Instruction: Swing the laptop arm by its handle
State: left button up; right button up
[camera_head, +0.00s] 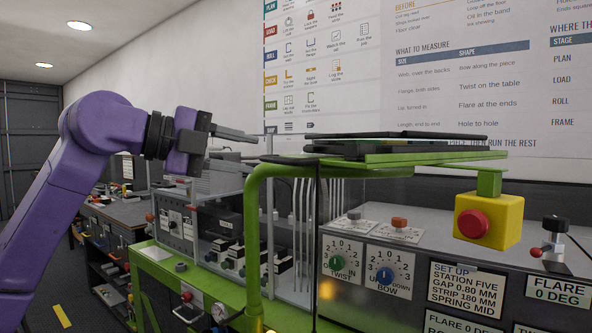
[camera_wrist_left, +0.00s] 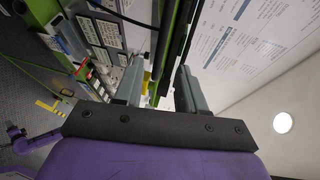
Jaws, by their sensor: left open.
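The green laptop arm (camera_head: 258,205) rises as a bent tube and runs right under a flat black laptop (camera_head: 400,135) on a green-edged tray (camera_head: 430,157). I cannot pick out a distinct handle. My left gripper (camera_head: 244,143) is open and empty, left of the laptop and at about its height, with a visible gap between them. In the left wrist view, the open fingers of my left gripper (camera_wrist_left: 160,88) show with the laptop's dark edge (camera_wrist_left: 178,40) and green tray edge (camera_wrist_left: 164,45) ahead, between and beyond them. My right gripper is out of view.
A grey control panel (camera_head: 400,240) with knobs stands below. Clear guarding (camera_head: 225,230) and machine parts lie below my left gripper. A wall with posters (camera_head: 440,70) is behind.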

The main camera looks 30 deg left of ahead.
aim_at(277, 161)
pick_arm(q)
jog(key=p+x, duration=0.3)
jog(key=x, duration=0.6)
jog(key=shift+a+r+p, duration=0.1)
jog(key=shift+a+p, duration=0.05)
jog(key=shift+p, duration=0.15)
jog(key=shift+w+d, duration=0.3)
jog(key=shift+w, duration=0.05)
grip_shut()
jog(key=shift+f, duration=0.3)
